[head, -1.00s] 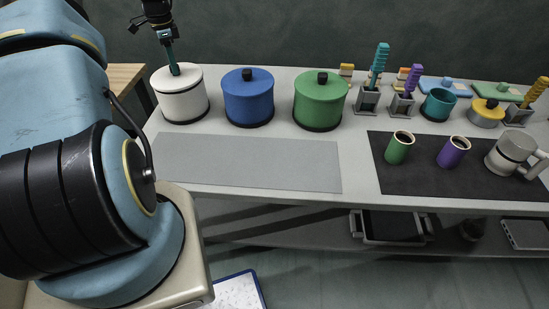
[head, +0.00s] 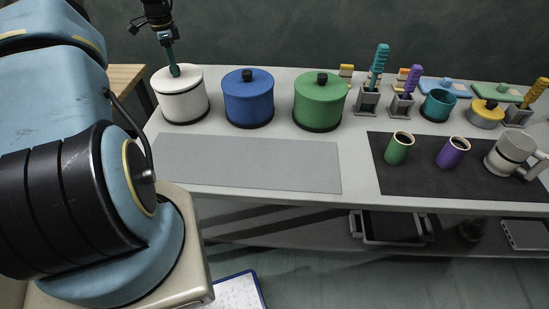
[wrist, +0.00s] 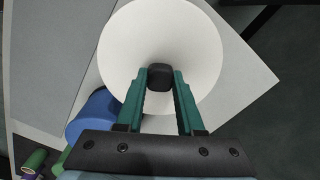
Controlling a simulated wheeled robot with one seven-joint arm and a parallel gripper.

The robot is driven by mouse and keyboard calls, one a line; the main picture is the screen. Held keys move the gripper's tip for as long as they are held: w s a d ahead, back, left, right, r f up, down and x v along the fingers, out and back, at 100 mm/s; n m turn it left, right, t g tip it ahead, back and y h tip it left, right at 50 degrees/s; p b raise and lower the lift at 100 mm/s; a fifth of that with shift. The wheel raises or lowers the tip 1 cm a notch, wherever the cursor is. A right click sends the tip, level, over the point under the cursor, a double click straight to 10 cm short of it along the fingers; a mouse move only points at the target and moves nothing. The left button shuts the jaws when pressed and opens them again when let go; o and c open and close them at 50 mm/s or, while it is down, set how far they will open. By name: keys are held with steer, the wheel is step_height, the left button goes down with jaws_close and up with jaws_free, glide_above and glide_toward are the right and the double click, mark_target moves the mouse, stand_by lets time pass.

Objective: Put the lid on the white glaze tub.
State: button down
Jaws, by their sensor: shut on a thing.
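The white glaze tub (head: 183,105) stands at the left end of the bench, left of the blue tub. Its white lid (head: 189,73) is on top of the tub and looks level, with no clear gap in the head view. My gripper (head: 174,71) comes down from above, its teal fingers shut on the lid's black knob. In the wrist view the fingers of my gripper (wrist: 160,78) close on both sides of the black knob (wrist: 160,76), and the round lid (wrist: 178,35) hides the tub below.
A blue tub (head: 248,100) and a green tub (head: 319,106), both lidded, stand to the right. A grey mat (head: 245,163) in front is bare. A dark mat (head: 436,180) holds a green cup (head: 398,149), a purple cup (head: 453,153) and a pale jug (head: 508,154).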

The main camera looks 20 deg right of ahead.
steer(key=shift+f+b, duration=0.3)
steer(key=shift+f, duration=0.25)
steer(key=shift+c, duration=2.2)
jaws_free()
steer(key=shift+r, duration=0.15)
steer(key=shift+r+p, duration=0.9)
steer(key=shift+r, duration=2.95)
